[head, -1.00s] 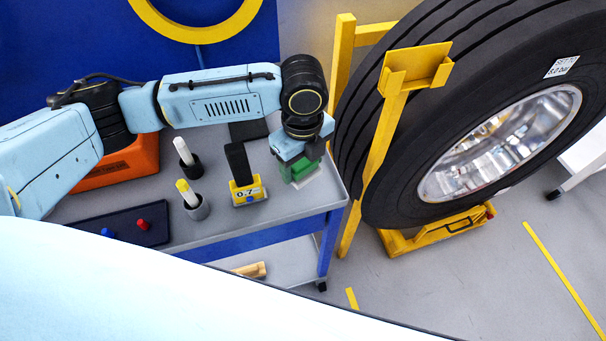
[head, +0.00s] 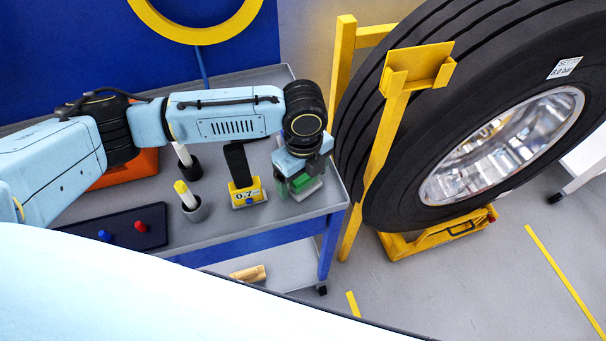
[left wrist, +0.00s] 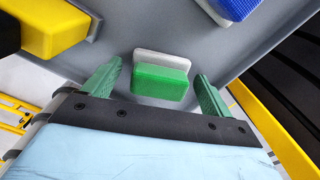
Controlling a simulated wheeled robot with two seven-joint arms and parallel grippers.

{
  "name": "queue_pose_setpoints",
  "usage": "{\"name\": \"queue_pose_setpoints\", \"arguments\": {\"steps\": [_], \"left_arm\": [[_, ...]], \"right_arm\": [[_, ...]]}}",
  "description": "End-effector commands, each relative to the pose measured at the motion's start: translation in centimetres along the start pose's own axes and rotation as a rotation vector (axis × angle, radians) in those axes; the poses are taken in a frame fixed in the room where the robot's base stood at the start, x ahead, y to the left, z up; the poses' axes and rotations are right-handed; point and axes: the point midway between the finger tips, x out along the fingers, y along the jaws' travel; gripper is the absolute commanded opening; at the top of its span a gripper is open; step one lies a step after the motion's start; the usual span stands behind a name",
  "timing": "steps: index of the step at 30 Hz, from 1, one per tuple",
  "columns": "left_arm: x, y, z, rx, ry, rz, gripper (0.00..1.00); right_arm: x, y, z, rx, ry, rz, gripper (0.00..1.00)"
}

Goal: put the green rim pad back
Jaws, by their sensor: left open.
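The green rim pad (head: 308,188) is a small green block with a pale grey-white backing. It rests on the grey cart top near the right front corner. In the left wrist view the pad (left wrist: 160,82) shows between the two green fingers. My left gripper (head: 299,184) is open just above the pad, with one finger on each side. The left wrist view shows the fingers (left wrist: 158,73) apart, with gaps between them and the pad. My right gripper is not in view.
A blue pad (left wrist: 238,8) lies nearby in the wrist view. Right of the cart stand a yellow post (head: 385,140) and a large wheel (head: 400,190).

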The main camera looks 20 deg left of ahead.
Motion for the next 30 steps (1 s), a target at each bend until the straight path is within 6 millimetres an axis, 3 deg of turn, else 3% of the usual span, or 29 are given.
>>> {"name": "queue_pose_setpoints", "arguments": {"steps": [5,12,18,23,30], "left_arm": [[-2.1,-0.1,0.0,0.000,0.000,-0.003,0.85],[-7.3,-0.1,0.0,0.001,0.000,-0.005,0.85],[-10.6,-0.1,0.0,0.000,0.000,-0.003,0.85],[-11.8,-0.1,0.0,-0.001,0.000,-0.002,0.85],[-12.0,-0.1,0.0,-0.001,0.001,-0.001,0.85]], "right_arm": [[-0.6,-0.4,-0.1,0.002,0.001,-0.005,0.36],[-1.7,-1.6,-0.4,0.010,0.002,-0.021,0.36],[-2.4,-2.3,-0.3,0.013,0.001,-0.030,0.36],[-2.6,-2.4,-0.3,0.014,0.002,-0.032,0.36],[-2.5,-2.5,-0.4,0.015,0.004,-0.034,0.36]]}}
